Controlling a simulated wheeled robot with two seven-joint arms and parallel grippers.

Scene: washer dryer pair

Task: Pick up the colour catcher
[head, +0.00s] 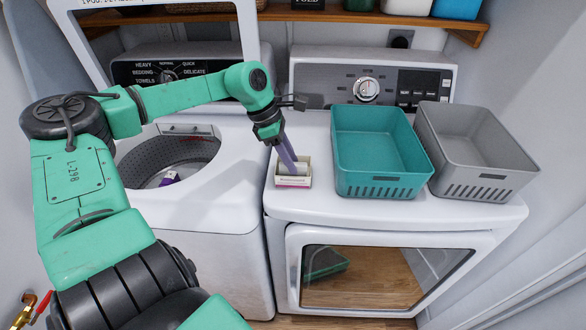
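My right gripper is not in view.
A teal basket (382,182) and a grey basket (497,184) stand on the dryer (300,215). The washer (225,215) on the left has its lid up and a purple item (169,179) in its drum. A wooden shelf (350,17) runs above.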

